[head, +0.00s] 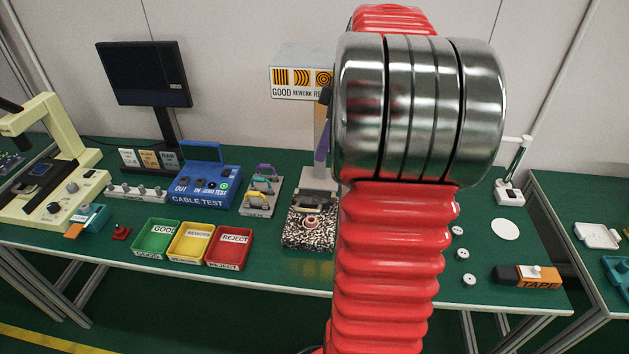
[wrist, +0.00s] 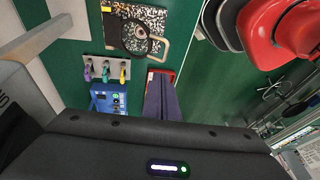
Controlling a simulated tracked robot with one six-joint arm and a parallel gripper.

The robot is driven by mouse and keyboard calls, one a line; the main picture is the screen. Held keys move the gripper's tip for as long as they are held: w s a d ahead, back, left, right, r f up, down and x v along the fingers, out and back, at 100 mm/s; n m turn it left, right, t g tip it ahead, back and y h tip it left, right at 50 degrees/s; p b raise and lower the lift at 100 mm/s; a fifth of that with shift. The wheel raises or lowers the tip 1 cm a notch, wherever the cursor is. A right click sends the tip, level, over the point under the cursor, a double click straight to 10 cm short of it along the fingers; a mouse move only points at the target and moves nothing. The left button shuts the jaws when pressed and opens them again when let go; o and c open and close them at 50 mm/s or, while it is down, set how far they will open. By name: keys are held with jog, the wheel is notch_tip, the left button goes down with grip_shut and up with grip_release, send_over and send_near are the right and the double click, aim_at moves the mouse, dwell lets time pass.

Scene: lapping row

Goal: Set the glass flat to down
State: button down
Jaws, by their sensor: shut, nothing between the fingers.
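A black-and-white speckled block (head: 305,238) stands near the middle of the bench. It also shows at the top of the wrist view (wrist: 153,17), with a dark round part and a pale-edged loop (wrist: 165,47) on it. This loop looks like the frame of the glass flat; I cannot tell whether it is raised or down. In the head view, a small pinkish ring (head: 311,222) is on the block. My gripper (wrist: 161,74) shows as two purple fingers closed together, empty, apart from the block. In the head view my arm hides most of it.
Green, yellow and red trays (head: 229,261) stand left of the block. A grey block with coloured handles (head: 261,207) and a blue cable tester (head: 204,188) stand behind them. A tape box (head: 545,276) and white discs are at right. My arm hides the bench centre.

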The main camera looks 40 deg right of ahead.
jog(key=s+x, duration=0.2)
jog(key=x, duration=1.1)
jog(key=shift+w+a+f, duration=0.15)
jog(key=shift+w+f, duration=0.15)
jog(key=shift+f, duration=0.1)
